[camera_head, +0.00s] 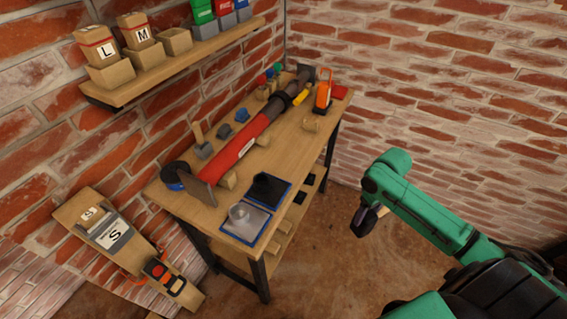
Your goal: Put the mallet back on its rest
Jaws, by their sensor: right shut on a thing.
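My right gripper (365,219) is at the end of the green arm, out in front of the table's right side and away from it. It is shut on a small tan thing (382,211), mostly hidden by the dark fingers; I cannot tell whether this is the mallet. My left gripper is out of view.
A shelf (170,66) with boxes hangs on the brick wall. Floor between table and gripper is clear.

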